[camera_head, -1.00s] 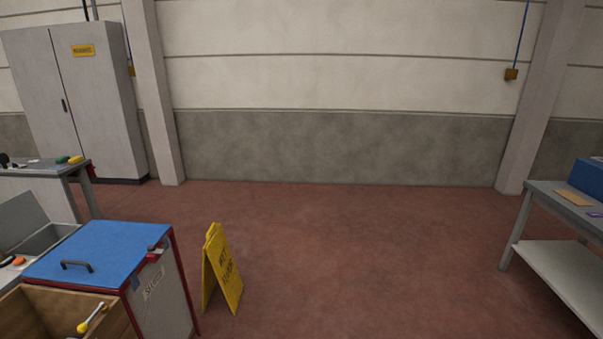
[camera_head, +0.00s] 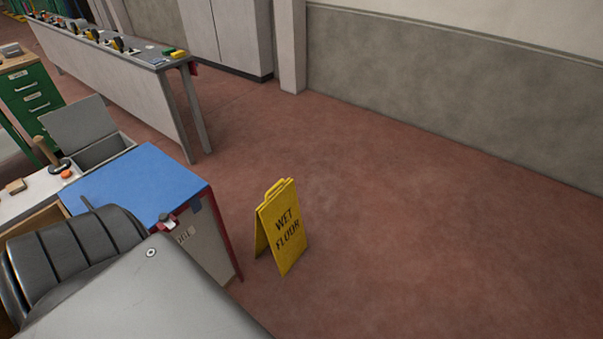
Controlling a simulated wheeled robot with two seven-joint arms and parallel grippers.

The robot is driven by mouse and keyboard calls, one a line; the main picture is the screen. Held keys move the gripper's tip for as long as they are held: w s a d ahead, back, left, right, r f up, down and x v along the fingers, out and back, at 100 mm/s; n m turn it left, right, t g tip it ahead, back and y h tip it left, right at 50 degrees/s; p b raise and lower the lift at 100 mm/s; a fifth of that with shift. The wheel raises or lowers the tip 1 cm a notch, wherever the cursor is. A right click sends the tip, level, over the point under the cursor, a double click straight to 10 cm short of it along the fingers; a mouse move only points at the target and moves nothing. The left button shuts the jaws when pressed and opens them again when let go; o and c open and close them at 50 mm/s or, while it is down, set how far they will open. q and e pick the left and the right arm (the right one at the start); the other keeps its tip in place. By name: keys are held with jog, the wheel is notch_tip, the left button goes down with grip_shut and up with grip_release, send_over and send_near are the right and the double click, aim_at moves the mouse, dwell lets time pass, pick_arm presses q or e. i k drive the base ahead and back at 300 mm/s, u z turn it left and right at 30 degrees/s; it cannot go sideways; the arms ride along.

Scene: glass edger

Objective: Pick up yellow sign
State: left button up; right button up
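The yellow sign (camera_head: 283,228) is a folding A-frame board reading "WET FLOOR", with a handle at its top. It stands upright on the reddish floor near the middle of the view, just right of the blue-topped cabinet. A large grey and black link of my own arm fills the lower left corner. Neither gripper shows, so I cannot see their fingers.
The blue-topped cabinet (camera_head: 142,184) with red edges stands close left of the sign. A long grey workbench (camera_head: 120,75) with several tools runs behind it. A green drawer unit (camera_head: 34,97) is at far left. The floor (camera_head: 420,240) to the right is clear up to the wall.

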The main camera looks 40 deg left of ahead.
aim_at(279, 224)
jog(key=i, duration=1.65)
jog(key=u, duration=1.05)
